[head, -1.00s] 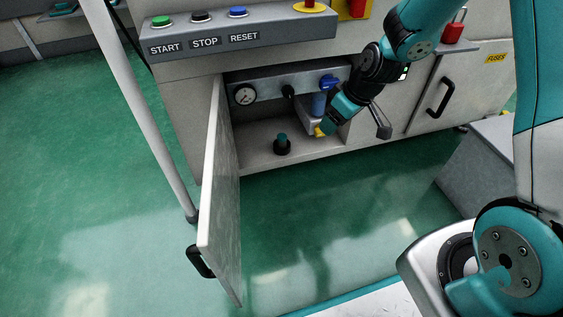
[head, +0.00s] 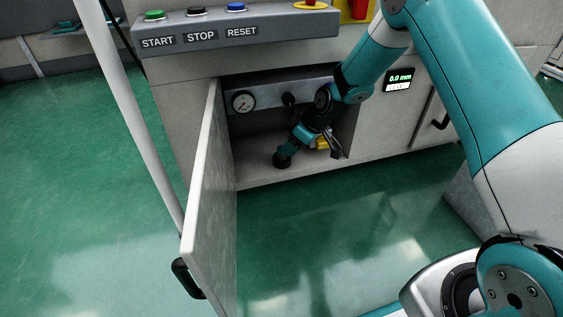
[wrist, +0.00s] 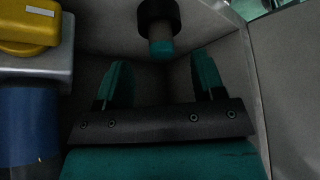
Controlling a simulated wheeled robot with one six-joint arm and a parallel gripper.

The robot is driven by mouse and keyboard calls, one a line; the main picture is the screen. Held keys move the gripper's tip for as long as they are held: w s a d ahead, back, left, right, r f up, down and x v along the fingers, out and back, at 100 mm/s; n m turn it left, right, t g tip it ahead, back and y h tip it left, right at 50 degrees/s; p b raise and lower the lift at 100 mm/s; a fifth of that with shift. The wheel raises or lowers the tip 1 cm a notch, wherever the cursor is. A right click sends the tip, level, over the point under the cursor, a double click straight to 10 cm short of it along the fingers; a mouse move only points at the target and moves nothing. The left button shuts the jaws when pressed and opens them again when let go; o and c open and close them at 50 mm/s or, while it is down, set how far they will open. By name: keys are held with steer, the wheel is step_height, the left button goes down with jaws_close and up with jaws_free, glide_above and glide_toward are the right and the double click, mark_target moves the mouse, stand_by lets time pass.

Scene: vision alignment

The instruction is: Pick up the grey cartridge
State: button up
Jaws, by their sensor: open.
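A short dark grey cylinder with a teal end, which looks like the cartridge (wrist: 158,18), stands on the cabinet floor. In the wrist view it is at the top centre, beyond the fingertips and roughly in line with the gap between them. In the head view its dark lower part (head: 282,161) shows and my gripper hides the rest. My gripper (head: 290,148) is inside the open cabinet, tilted down to the left. In the wrist view its two teal fingers (wrist: 163,78) are spread with nothing between them.
The cabinet door (head: 208,200) hangs open on the left. A gauge (head: 243,102) sits on the panel at the back. A yellow part (wrist: 28,25) and a blue cylinder (wrist: 30,125) are close to the gripper's left in the wrist view. START, STOP and RESET buttons are above.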

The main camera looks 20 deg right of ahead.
mark_target(282, 155)
steer(key=shift+w+a, duration=0.4)
steer(key=b+x, duration=0.4)
steer(key=x, duration=0.1)
steer(key=shift+w+a, duration=0.2)
steer(key=shift+w, duration=0.05)
steer(key=c, duration=1)
